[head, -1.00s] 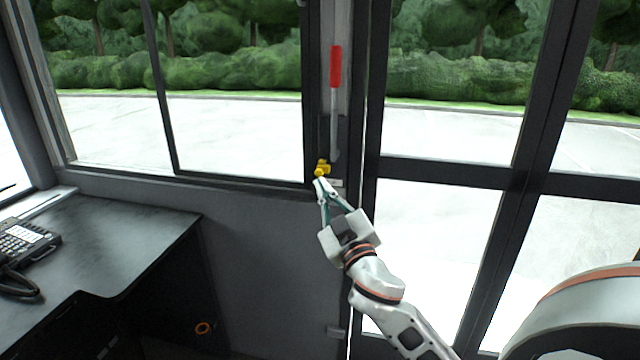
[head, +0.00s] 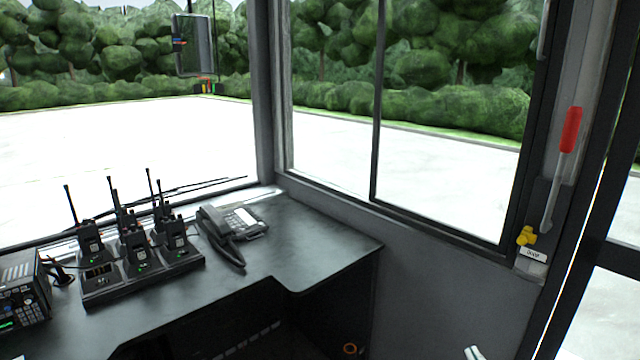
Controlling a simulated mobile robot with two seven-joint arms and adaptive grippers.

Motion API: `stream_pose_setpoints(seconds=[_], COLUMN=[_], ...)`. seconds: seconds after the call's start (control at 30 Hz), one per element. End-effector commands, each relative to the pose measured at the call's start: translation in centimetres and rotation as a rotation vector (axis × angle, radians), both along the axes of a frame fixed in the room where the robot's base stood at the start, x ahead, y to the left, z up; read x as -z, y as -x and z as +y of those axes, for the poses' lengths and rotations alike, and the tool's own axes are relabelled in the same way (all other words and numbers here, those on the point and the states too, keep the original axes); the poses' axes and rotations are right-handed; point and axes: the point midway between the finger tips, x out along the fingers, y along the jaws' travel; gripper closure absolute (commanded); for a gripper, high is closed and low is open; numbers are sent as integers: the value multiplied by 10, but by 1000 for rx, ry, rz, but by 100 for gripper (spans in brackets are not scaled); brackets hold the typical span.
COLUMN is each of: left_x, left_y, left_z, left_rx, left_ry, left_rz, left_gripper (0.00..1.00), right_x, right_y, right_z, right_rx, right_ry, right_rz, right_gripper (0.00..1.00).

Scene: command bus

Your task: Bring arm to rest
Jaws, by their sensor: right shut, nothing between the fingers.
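My right gripper (head: 473,353) barely shows, with only its pale fingertips at the bottom edge of the head view, right of centre. It is shut with nothing in it. It is well below and to the left of the yellow knob (head: 526,236) on the door post and clear of it. The rest of my right arm is out of view. My left arm and gripper are not in view.
A red-handled lever (head: 570,130) stands on the post above a small white label (head: 533,255). The dark desk (head: 330,255) fills the left, with a radio charging rack (head: 140,280), a phone (head: 235,228) and a radio unit (head: 22,300). A side window lies behind.

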Motion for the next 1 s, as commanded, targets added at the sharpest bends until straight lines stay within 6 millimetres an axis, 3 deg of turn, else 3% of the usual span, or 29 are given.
stream_pose_setpoints(seconds=[0.03,0.2,0.3,0.4,0.5,0.6,1.0], left_x=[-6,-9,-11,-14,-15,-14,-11], left_y=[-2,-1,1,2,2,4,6], left_z=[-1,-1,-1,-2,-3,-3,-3], left_rx=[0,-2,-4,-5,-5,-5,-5], left_ry=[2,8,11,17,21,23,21], left_rz=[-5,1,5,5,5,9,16], left_gripper=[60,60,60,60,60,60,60], right_x=[28,115,155,183,201,209,213], right_y=[17,85,129,168,197,212,217], right_z=[13,57,82,102,115,123,125], right_rx=[-23,-97,-129,-150,-162,-169,-171], right_ry=[-26,-120,-175,-224,-258,-277,-282], right_rz=[62,250,348,423,476,502,510], right_gripper=[100,100,100,100,100,100,100])
